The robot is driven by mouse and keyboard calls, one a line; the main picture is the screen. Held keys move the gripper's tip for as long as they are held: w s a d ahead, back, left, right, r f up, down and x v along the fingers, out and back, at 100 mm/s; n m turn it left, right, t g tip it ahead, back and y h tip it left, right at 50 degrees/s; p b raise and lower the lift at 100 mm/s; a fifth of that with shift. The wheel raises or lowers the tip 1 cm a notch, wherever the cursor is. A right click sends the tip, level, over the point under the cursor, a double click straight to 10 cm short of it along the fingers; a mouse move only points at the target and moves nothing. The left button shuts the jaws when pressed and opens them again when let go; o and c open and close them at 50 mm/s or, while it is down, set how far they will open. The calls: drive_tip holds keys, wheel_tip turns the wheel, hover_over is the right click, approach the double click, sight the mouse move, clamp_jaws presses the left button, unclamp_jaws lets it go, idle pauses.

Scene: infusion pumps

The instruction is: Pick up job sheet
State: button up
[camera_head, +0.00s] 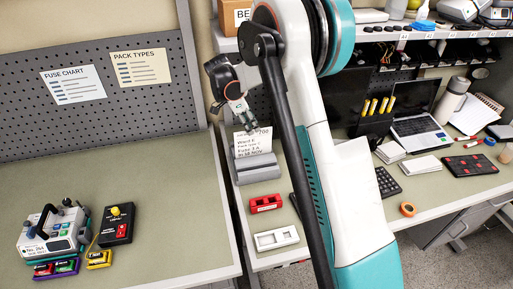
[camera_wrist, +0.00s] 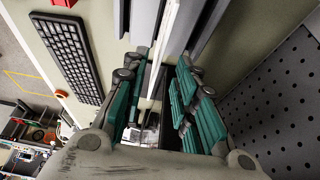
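The job sheet (camera_head: 254,142) is a white printed card standing upright in a grey holder (camera_head: 257,168) on the bench. In the head view my gripper (camera_head: 250,127) points down at the sheet's top edge. In the wrist view my gripper (camera_wrist: 160,72) is open, with its teal finger pads apart. The pale edge of the sheet (camera_wrist: 165,35) runs up between the fingertips, beside the grey holder. I cannot tell whether either pad touches it.
A red block (camera_head: 266,203) and a white tray (camera_head: 276,238) stand in front of the holder. A keyboard (camera_wrist: 70,55) lies left of the fingers in the wrist view. A grey pegboard (camera_wrist: 275,100) rises close on the right. A pump (camera_head: 52,232) stands on the left bench.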

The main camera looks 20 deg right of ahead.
sight(257, 139)
drive_tip(key=b+x, duration=0.1)
drive_tip(key=x, duration=0.6)
drive_tip(key=shift+s+a+f, duration=0.1)
drive_tip(key=shift+s+f, duration=0.05)
drive_tip(key=shift+f, duration=0.1)
drive_tip(key=shift+f+b, duration=0.25)
drive_tip(key=shift+b, duration=0.15)
idle(0.3)
clamp_jaws()
